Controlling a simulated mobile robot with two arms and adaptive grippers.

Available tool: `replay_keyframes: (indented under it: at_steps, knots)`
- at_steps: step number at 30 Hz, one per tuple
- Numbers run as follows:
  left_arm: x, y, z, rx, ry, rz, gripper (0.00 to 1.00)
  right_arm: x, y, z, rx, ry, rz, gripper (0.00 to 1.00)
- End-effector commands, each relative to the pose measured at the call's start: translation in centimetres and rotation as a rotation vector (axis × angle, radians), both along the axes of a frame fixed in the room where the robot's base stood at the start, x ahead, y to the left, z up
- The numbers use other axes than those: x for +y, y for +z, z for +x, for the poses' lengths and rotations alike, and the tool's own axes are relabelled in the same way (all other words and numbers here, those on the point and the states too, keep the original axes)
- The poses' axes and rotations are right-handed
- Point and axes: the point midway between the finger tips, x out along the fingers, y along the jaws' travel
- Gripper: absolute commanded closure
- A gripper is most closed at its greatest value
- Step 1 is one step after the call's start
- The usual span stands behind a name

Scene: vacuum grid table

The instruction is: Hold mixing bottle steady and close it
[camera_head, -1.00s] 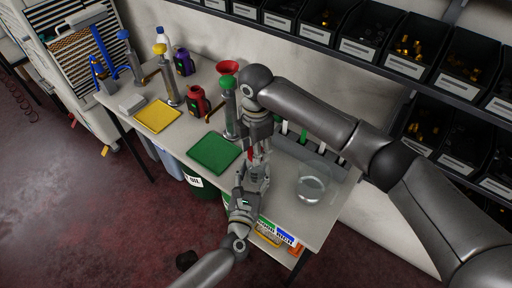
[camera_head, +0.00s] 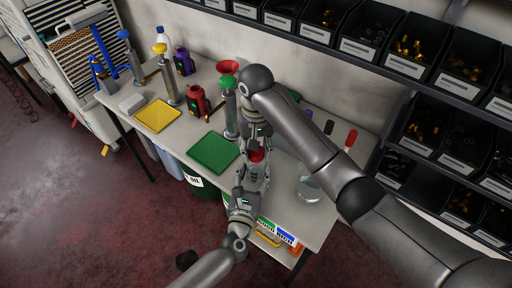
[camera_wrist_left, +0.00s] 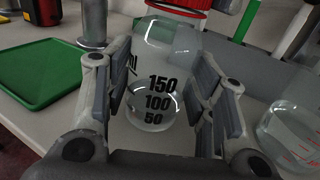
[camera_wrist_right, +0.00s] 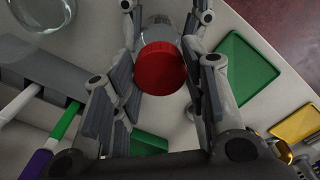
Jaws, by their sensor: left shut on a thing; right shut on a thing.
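The mixing bottle (camera_wrist_left: 160,95) is clear, with black volume marks, and stands between the fingers of my left gripper (camera_wrist_left: 165,100), which is shut on it. The same left gripper (camera_head: 252,182) shows in the head view, below the red cap (camera_head: 257,156). The cap (camera_wrist_right: 160,68) lies between the fingers of my right gripper (camera_wrist_right: 163,85), which is shut on it from above. In the left wrist view the red cap (camera_wrist_left: 185,5) is at the bottle's top, cut by the frame edge. I cannot tell how tightly it is seated.
A green tray (camera_head: 213,152) lies left of the grippers, a yellow tray (camera_head: 157,115) farther left. A glass beaker (camera_head: 308,190) stands to the right, partly behind my right arm. A green-topped dispenser (camera_head: 229,105) stands close behind. Shelf bins (camera_head: 370,45) are at the back.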

Motion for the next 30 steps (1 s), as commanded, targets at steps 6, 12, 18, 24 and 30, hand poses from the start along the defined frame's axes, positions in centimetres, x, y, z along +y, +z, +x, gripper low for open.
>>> replay_keyframes:
  at_steps: [6, 12, 18, 24, 30]
  knots:
    - [-0.1, 0.0, -0.1, 0.000, -0.002, 0.001, 1.00, 0.0, 0.0, 0.1, -0.003, -0.051, 0.001, 0.57]
    - [-0.1, 0.0, 0.0, 0.000, -0.002, 0.000, 1.00, 0.0, 0.0, 0.1, -0.003, -0.048, 0.000, 0.34]
    - [-0.1, 0.0, 0.0, 0.000, -0.001, 0.000, 1.00, 0.0, 0.0, 0.1, -0.002, -0.047, 0.000, 0.34]
    - [0.0, 0.0, 0.0, 0.000, -0.001, 0.000, 1.00, 0.0, 0.8, 0.2, -0.006, -0.047, 0.001, 0.34]
    - [0.0, 0.0, 0.0, 0.000, 0.000, 0.000, 1.00, -0.1, 4.0, 0.3, -0.010, -0.045, -0.002, 0.34]
